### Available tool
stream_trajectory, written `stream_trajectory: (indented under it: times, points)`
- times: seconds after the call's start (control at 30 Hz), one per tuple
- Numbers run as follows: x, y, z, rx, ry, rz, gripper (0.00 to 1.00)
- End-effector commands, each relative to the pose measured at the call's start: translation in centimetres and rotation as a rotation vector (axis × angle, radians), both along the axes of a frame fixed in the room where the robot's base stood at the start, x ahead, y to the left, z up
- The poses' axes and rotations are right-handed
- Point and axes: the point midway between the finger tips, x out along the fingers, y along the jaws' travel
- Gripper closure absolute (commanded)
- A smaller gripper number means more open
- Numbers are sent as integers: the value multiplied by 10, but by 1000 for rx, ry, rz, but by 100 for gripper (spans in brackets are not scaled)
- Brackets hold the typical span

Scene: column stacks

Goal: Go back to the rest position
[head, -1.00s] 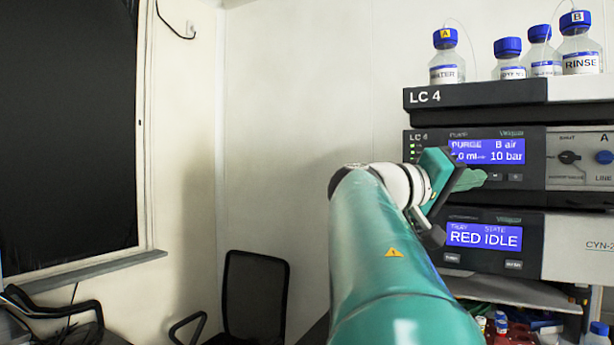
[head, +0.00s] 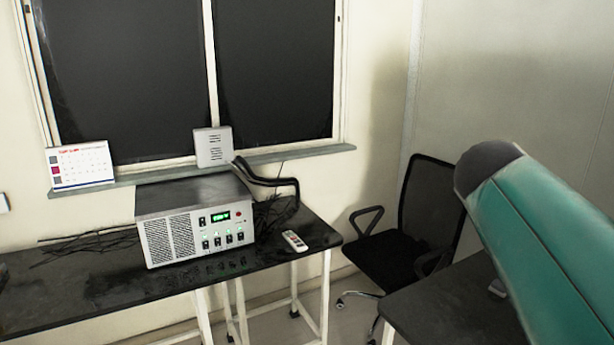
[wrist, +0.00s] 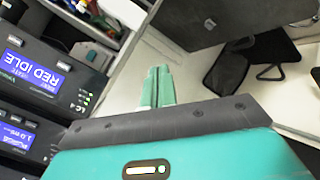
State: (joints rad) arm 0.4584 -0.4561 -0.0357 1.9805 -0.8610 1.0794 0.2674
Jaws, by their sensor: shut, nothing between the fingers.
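My gripper (wrist: 158,87) shows in the wrist view as two green fingers side by side, shut with nothing between them. It hangs in free space and touches nothing that I can see. The LC stack shows at the left of the wrist view, turned over in the picture; one unit's display (wrist: 38,69) reads RED IDLE. In the head view only a green link of my arm shows at the right; my gripper is out of that view.
In the head view a black-topped bench (head: 110,290) carries a grey powered box (head: 200,222) and a remote (head: 295,240). A black chair (head: 425,215) stands between it and another dark table (head: 455,310). Shelves with bottles (wrist: 85,8) show in the wrist view.

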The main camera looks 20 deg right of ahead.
Motion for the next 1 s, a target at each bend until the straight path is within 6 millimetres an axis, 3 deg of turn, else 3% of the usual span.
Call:
stream_trajectory:
  times: [0.1,0.23,0.4,0.5,0.67,1.0]
  points:
    - [23,63,-53,159,-15,177,100]
    - [34,135,-106,331,-24,356,100]
    - [28,229,-167,555,-29,565,100]
    - [19,269,-192,656,-31,649,100]
    - [10,298,-209,734,-34,705,100]
    - [9,299,-210,739,-35,706,100]
